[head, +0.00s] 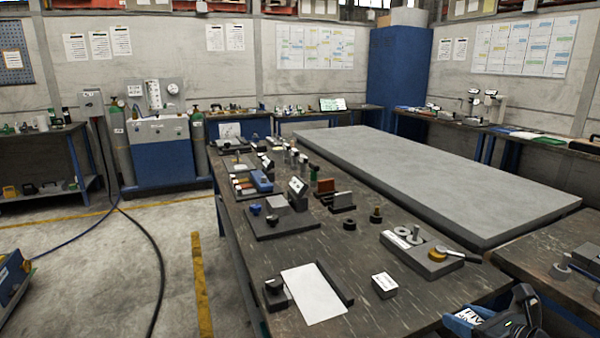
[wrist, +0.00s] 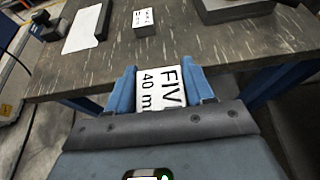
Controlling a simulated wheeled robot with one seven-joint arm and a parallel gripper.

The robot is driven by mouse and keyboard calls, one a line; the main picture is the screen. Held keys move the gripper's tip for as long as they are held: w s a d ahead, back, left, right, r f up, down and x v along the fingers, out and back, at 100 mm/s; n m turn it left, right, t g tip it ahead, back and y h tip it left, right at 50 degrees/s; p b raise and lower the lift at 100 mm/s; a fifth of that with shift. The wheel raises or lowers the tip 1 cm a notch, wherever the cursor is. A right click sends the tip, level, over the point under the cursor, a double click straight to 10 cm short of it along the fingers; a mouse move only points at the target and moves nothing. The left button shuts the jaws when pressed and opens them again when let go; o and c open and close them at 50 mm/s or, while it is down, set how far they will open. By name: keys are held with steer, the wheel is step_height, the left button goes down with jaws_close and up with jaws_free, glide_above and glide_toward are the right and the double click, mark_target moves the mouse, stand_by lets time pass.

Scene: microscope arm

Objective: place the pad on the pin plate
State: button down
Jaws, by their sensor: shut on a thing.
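My gripper (wrist: 162,88) is shut on a block with a white label (wrist: 160,86), gripped between its two blue fingers. The label reads "FIV" and "40 m", and the rest is cut off. I cannot tell whether this block is the pad. In the wrist view it is held near the bench's front edge. My gripper also shows in the head view (head: 466,319) at the bottom right. A grey plate (head: 408,256) with an upright pin, pale rings and a lever with an orange hub lies on the bench; it may be the pin plate.
A white sheet (head: 313,294) lies beside a dark rail (head: 335,284) and a knobbed block (head: 275,294). A small labelled block (head: 384,285) stands right of them. Several fixtures crowd the bench's far half. A big grey slab (head: 440,180) lies behind.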

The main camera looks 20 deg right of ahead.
steer(key=a+f, duration=0.7)
steer(key=a, duration=0.6)
steer(key=a+f, duration=0.6)
steer(key=a, duration=0.7)
steer(key=shift+w+a+f, duration=0.15)
steer(key=shift+w+f, duration=0.2)
steer(key=shift+w, duration=0.05)
